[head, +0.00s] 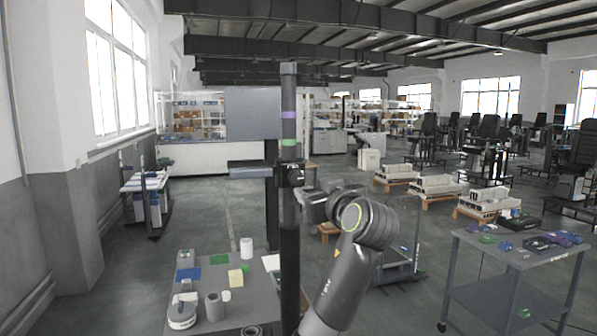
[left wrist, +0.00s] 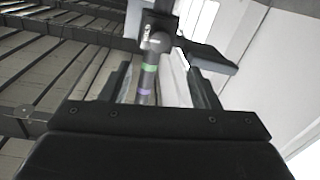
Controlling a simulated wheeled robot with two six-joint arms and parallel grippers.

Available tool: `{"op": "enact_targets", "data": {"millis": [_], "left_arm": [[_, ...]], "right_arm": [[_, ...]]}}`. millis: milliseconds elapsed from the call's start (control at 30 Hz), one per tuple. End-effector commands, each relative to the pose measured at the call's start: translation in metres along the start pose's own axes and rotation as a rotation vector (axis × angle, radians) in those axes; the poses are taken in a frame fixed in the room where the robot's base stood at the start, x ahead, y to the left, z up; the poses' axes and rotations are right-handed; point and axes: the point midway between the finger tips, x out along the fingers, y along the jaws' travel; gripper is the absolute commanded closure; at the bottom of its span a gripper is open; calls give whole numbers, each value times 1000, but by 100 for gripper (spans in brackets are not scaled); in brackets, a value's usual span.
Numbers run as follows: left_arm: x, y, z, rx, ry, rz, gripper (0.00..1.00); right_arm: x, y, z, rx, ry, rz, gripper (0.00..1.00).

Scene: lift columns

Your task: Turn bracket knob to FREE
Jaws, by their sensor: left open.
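A dark upright column (head: 289,230) stands in the middle of the head view, with a purple band and a green band near its top. A black bracket (head: 290,174) is clamped around it just below the green band. Its knob is small here, and its setting cannot be read. In the left wrist view the column (left wrist: 147,78) shows upside down between my fingers, with the bracket (left wrist: 160,20) beyond them and a pale metal part (left wrist: 153,42) on it. My left gripper (left wrist: 160,80) is open and empty, facing the bracket. My right gripper is not in view.
A grey panel (head: 238,113) stands behind the column. A grey table (head: 215,320) at lower left holds cups, coloured cards and a roll. A workbench (head: 520,262) with purple and green parts is at right. Pallets (head: 435,188) with white items lie beyond.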

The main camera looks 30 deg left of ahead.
Motion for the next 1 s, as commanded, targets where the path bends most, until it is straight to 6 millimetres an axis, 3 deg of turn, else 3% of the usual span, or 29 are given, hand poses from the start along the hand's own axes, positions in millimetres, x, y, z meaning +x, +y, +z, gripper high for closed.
{"op": "enact_targets", "data": {"millis": [33, 300, 500, 700, 1000], "left_arm": [[13, 0, -6, 6, 2, -4, 45], [71, 1, -5, 7, 0, -2, 45], [101, 1, -3, 4, 0, -1, 45], [113, 1, 0, 1, -1, 1, 45], [114, 1, 1, 1, 0, 2, 47]], "right_arm": [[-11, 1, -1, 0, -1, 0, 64], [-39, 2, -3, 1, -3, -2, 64], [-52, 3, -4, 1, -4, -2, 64], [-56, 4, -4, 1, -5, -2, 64], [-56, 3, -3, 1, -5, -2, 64]]}}
